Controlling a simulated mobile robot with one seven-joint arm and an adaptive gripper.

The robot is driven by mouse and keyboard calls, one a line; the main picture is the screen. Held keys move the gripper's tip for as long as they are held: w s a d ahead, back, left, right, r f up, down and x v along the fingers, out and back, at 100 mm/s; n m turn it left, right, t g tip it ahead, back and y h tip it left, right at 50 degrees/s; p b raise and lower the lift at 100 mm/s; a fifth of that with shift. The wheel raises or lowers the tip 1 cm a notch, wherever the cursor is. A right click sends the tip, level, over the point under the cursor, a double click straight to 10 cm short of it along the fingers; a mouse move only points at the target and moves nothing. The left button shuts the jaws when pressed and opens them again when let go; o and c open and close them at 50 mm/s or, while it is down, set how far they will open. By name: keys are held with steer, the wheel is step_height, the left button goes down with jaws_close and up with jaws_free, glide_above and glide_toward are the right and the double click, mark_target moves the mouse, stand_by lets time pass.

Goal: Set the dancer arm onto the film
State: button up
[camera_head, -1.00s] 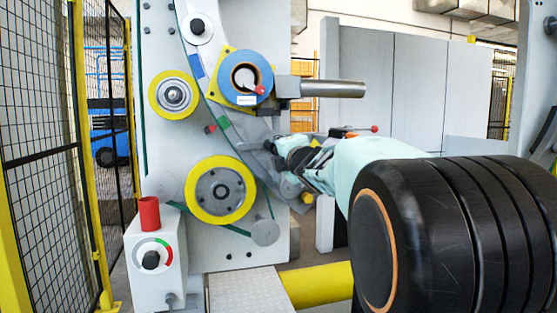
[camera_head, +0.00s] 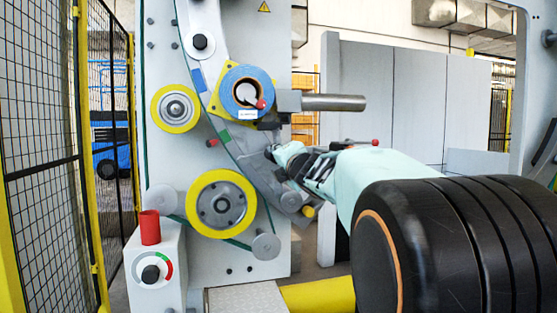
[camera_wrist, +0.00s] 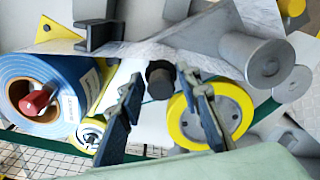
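The blue film roll (camera_head: 233,76) hangs on the grey machine panel, and it also shows at the left in the wrist view (camera_wrist: 15,75). My gripper (camera_head: 273,153) is beside the curved grey plate (camera_head: 252,165), below and right of the roll. In the wrist view my gripper (camera_wrist: 162,80) is open, its two fingers apart on either side of a dark knob (camera_wrist: 160,78). I cannot tell whether the fingers touch the knob, or which grey part is the dancer arm. Film between the rollers is not clear to see.
Yellow-rimmed rollers sit at the panel's upper left (camera_head: 162,119) and lower middle (camera_head: 193,205). A grey shaft (camera_head: 335,103) juts right above my arm. A control box (camera_head: 165,290) with a red cup (camera_head: 150,228) stands at lower left, near a mesh fence (camera_head: 40,170).

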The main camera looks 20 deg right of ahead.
steer(key=shift+s, duration=0.1)
steer(key=shift+s, duration=3.7)
